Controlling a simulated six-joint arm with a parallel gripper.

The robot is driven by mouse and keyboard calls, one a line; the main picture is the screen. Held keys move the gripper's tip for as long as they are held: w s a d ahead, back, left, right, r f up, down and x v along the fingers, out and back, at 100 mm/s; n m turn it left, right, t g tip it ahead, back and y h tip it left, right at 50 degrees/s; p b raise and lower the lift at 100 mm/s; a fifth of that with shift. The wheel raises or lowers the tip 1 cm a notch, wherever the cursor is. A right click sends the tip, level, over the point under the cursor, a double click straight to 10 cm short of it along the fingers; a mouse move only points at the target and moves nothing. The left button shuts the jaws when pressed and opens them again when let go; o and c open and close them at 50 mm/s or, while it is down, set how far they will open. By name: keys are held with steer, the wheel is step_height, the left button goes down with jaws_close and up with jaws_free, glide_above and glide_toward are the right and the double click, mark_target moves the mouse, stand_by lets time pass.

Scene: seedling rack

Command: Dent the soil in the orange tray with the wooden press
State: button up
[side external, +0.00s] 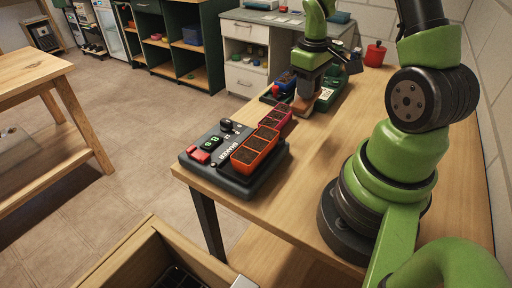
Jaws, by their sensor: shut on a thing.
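The orange tray (236,163) holds dark soil in several cells. It sits on the right part of a dark shaker device (240,186) at the near end of the bench. My gripper (306,93) is behind it, past a pink-red tray (289,128), pointing down over the far part of the bench. It is shut on the wooden press (302,105), a small brown block, low near the bench top. I cannot tell whether the press touches the surface below. The fingertips are small and partly hidden.
The pink-red tray, also with dark soil, stands between the orange tray and my gripper. A green container (327,97) and a blue item (287,78) are close around my gripper. A red pot (375,54) stands farther back. Bare bench lies right of the trays.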

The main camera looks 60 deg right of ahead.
steer(key=w+a+r, duration=0.3)
steer(key=w+a, duration=0.1)
steer(key=a, duration=0.4)
steer(key=r, duration=0.2)
glide_above(257, 143)
steer(key=shift+a+f, duration=0.1)
steer(key=shift+f, duration=3.05)
steer(key=shift+f, duration=0.6)
step_height(257, 143, up, 8)
stand_by(0.6)
